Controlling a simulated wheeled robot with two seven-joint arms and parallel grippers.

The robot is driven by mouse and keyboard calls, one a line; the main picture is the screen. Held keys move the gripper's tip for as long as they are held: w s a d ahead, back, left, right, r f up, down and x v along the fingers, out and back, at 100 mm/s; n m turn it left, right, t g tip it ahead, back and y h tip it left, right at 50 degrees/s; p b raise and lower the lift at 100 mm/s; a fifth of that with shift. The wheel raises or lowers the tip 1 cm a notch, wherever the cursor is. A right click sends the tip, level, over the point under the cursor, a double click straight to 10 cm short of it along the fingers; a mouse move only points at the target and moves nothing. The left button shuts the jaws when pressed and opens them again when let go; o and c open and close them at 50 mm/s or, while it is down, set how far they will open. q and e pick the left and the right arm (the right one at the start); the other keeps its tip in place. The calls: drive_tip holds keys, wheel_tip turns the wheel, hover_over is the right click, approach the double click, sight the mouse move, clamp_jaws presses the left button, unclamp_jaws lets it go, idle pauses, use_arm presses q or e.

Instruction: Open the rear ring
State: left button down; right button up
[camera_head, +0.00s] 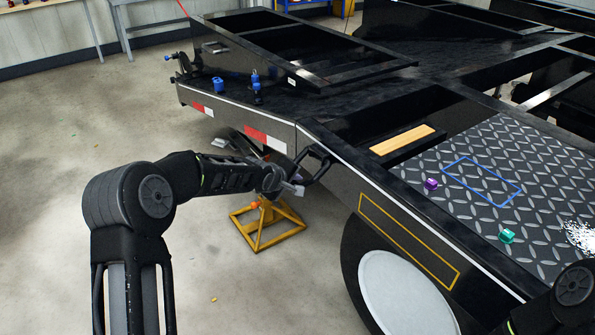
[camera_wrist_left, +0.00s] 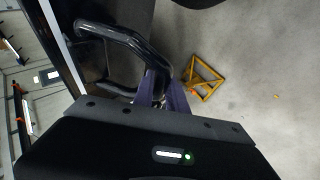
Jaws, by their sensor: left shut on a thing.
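The rear ring (camera_head: 325,161) is a black, rounded loop on the side of the black trailer frame (camera_head: 345,150), below its upper edge. It stands out from the side at a slant. In the left wrist view the ring (camera_wrist_left: 128,37) reaches from the trailer side to my fingers. My left gripper (camera_head: 293,186) is at the ring's free, lower end and is shut on it. The fingers also show in the left wrist view (camera_wrist_left: 166,92), where they partly hide the ring's end. My right gripper is not in view; only part of my right arm shows at the lower right.
A yellow stand (camera_head: 267,225) is on the floor beneath my left gripper. A wheel (camera_head: 400,290) is below the trailer side at the right. Purple (camera_head: 431,184) and green (camera_head: 506,235) pieces lie on the tread plate (camera_head: 510,160). The floor at left is mostly clear.

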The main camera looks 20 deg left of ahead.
use_arm(q)
drive_tip(key=shift+s+a+r+g+y+p, duration=0.15)
drive_tip(key=shift+r+g+y, duration=0.1)
drive_tip(key=shift+r+g, duration=0.05)
drive_tip(key=shift+s+a+r+g+y+p, duration=0.1)
drive_tip(key=shift+r+g+y+p, duration=0.05)
drive_tip(key=shift+r+g+y, duration=0.15)
drive_tip(key=c, duration=1.3)
unclamp_jaws()
drive_tip(key=shift+c, duration=0.2)
drive_tip(key=shift+r, duration=0.1)
drive_tip(key=v, duration=0.7)
drive_tip(key=shift+s+r+b, duration=0.2)
drive_tip(key=shift+s+b, duration=0.05)
drive_tip(key=shift+b, duration=0.05)
drive_tip(key=shift+m, duration=0.4)
